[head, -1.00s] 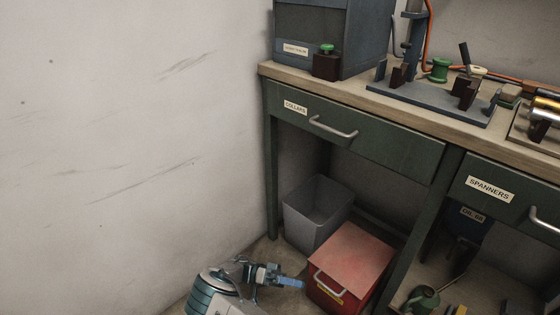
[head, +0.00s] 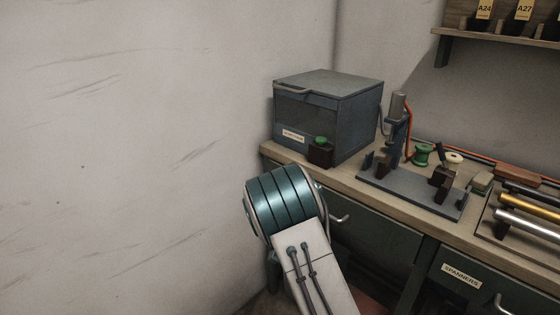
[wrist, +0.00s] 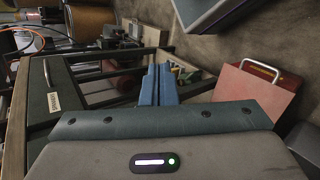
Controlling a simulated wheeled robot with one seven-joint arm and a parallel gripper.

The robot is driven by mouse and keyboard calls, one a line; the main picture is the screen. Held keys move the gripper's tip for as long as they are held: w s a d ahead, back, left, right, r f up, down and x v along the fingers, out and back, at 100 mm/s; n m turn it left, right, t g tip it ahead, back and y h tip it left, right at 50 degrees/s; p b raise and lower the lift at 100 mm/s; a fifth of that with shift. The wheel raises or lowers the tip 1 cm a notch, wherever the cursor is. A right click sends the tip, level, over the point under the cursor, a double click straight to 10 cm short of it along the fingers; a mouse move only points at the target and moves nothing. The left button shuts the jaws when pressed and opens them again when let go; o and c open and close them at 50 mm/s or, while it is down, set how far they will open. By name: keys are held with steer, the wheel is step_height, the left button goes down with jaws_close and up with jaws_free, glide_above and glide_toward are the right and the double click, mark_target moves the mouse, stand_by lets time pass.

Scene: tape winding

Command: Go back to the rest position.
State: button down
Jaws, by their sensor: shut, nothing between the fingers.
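My gripper (wrist: 157,72) shows in the wrist view as two blue fingers pressed together, with nothing between them. It hangs in free air in front of the workbench, clear of the things around it. In the head view the gripper is not visible. There, my arm rises from the bottom in front of the bench's left drawer, its teal joint covering part of the drawer front.
The workbench (head: 402,205) carries a grey box-shaped machine (head: 350,118), a winding fixture (head: 425,192) and metal rods (head: 530,212). The spanners drawer (head: 470,281) is shut. A red box (wrist: 250,90) shows in the wrist view. The bare wall (head: 120,150) is at left.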

steer(key=s+d+r+n+t+y+p, duration=0.1)
steer(key=s+r+p, duration=0.4)
steer(key=r, duration=0.8)
steer(key=s+d+r+n+t+y+p, duration=0.1)
steer(key=s+r+n+t+y+p, duration=0.2)
steer(key=r+p, duration=0.6)
steer(key=s+d+r+n+t+y+p, duration=0.2)
steer(key=s+r+t+p, duration=0.5)
steer(key=r, duration=1)
steer(key=shift+r+n+y, duration=0.15)
steer(key=shift+n+y, duration=0.15)
steer(key=shift+y, duration=0.1)
